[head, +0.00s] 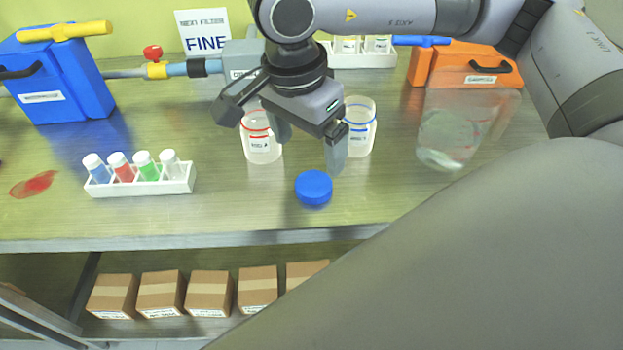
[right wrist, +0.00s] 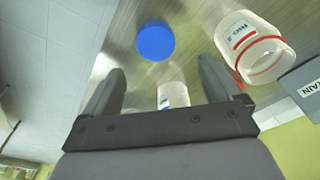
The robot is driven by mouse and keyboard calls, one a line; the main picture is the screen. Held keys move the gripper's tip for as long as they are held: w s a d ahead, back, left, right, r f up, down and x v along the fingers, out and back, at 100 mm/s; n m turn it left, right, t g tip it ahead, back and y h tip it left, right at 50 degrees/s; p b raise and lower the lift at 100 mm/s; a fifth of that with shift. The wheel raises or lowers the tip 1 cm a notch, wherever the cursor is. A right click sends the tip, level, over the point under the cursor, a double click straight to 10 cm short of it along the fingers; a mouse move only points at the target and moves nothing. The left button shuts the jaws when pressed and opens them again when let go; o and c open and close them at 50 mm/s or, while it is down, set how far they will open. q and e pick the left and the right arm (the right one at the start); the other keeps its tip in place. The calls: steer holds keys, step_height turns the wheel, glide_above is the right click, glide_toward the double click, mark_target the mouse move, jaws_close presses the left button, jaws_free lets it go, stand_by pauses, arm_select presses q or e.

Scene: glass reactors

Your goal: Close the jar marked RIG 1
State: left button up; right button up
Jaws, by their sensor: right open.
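A blue lid (head: 314,188) lies on the bench in front of two open jars. The blue-ringed jar (head: 361,128) stands upright; its label is too small to read. The red-ringed jar (head: 260,142) stands left of it; its label seems to read RIG 2 in the right wrist view (right wrist: 252,46). My right gripper (head: 309,143) is open and empty, pointing down above the bench between the jars, behind the lid. One finger partly overlaps the blue-ringed jar; contact is unclear. The lid also shows beyond the fingers in the right wrist view (right wrist: 155,41). My left gripper is out of view.
A white rack (head: 140,189) of several capped vials stands left. A blue box (head: 62,80) with a yellow-handled pipe is behind it. A clear vessel (head: 452,140) and an orange box (head: 470,67) stand right. Bare bench surrounds the lid, near the front edge.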

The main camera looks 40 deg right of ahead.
mark_target(314, 183)
steer(key=shift+d+f, duration=0.1)
steer(key=shift+f, duration=0.9)
steer(key=shift+s+d+f+p, duration=0.1)
steer(key=shift+f+p, duration=0.2)
steer(key=shift+f, duration=1)
steer(key=shift+s+d+f+p, duration=0.1)
steer(key=shift+f+p, duration=0.15)
steer(key=shift+f, duration=1.05)
steer(key=c, duration=1.1)
step_height(314, 183, up, 20)
